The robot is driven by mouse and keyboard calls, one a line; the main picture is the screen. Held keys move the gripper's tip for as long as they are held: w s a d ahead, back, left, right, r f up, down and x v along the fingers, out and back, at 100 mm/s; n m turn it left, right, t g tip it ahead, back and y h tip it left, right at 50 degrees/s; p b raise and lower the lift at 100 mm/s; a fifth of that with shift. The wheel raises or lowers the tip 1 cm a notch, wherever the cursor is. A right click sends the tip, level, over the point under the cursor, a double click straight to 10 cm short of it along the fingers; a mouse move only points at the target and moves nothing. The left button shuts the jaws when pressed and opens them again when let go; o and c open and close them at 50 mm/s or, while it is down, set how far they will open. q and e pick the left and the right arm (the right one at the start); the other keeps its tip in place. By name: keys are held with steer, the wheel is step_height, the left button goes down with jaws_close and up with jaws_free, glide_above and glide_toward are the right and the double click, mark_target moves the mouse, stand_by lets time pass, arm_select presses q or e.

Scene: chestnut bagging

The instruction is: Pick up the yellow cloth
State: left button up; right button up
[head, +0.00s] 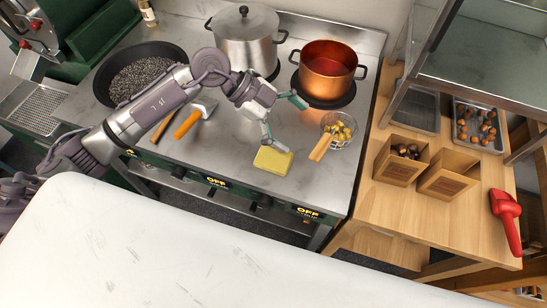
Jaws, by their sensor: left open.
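The yellow cloth (272,161) lies flat and folded on the front part of the steel stove top, left of the wooden-handled strainer. My left gripper (287,122) reaches in from the left above the stove. Its fingers are spread open with nothing between them. One fingertip hangs over the cloth's upper edge, and the other points right, toward the copper pot. I cannot tell whether the lower fingertip touches the cloth. My right gripper is not in view.
A copper pot (327,68) and a steel lidded pot (245,38) stand behind. A strainer (338,128) with yellow pieces is close right of the cloth. An orange-handled scraper (188,122) lies left, under my arm. A white counter (180,250) is in front.

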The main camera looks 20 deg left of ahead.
arm_select(q)
steer(key=w+a+f+n+y, duration=0.1)
steer(key=a+f+n+y, duration=0.15)
steer(key=a+y, duration=0.45)
steer(key=h+p, duration=0.2)
glide_above(272, 157)
steer(key=a, duration=0.2)
steer(key=shift+g, duration=0.4)
steer(key=f, duration=0.8)
steer(key=shift+w+d+f, duration=0.15)
steer(key=shift+d, duration=0.05)
steer(key=x, duration=0.1)
steer(key=p+x, duration=0.1)
steer(key=x, duration=0.1)
steer(key=p+x, duration=0.1)
steer(key=shift+a+f, duration=0.2)
steer(key=shift+f, duration=0.35)
steer(key=shift+d+f, duration=0.1)
steer(key=shift+f, duration=0.15)
steer(key=shift+f, duration=0.25)
steer(key=shift+c, duration=0.2)
steer(key=c, duration=1.1)
